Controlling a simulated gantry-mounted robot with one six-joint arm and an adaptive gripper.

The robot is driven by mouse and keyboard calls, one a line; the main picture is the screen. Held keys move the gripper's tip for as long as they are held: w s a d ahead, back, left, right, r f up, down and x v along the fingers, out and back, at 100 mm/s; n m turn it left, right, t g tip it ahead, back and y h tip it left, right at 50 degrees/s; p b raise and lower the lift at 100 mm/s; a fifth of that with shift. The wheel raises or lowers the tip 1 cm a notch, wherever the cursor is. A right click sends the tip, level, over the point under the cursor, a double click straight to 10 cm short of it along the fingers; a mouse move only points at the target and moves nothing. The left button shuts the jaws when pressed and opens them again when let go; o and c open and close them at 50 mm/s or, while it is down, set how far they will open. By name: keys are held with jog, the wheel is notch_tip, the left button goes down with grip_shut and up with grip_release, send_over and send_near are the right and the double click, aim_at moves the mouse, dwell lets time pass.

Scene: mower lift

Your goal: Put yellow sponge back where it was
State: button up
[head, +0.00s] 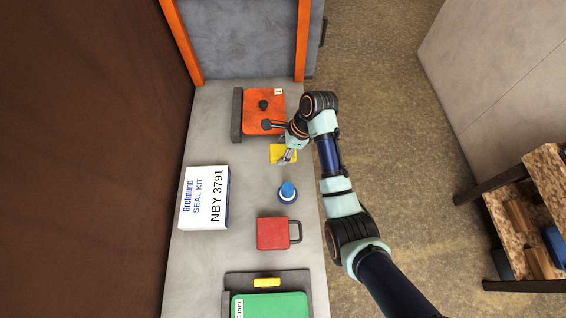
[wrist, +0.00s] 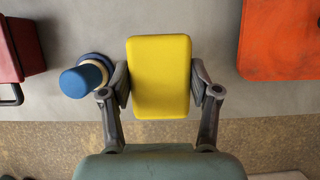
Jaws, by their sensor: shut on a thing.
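The yellow sponge (head: 276,152) is a flat rectangular block near the right edge of the grey bench, between the orange plate and the blue-topped object. In the wrist view the sponge (wrist: 160,75) is between the two fingers of my gripper (wrist: 160,84), which touch its left and right sides. In the head view my gripper (head: 287,154) partly covers the sponge. I cannot tell whether the sponge rests on the bench or hangs just above it.
The orange plate (head: 258,118) with dark knobs lies just beyond. A blue-topped object (head: 287,191), a red handled block (head: 272,233) and a white seal kit box (head: 204,198) stand nearer. A green case (head: 270,305) and small yellow piece (head: 267,282) are at the front.

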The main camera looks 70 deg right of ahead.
notch_tip(320, 180, down, 6)
jog(key=shift+f+b, duration=0.25)
jog(key=shift+b, duration=0.25)
jog(key=shift+r, duration=0.1)
jog(key=o, duration=1.2)
jog(key=shift+o, duration=0.2)
jog(key=p+v, duration=0.2)
jog(key=v, duration=1)
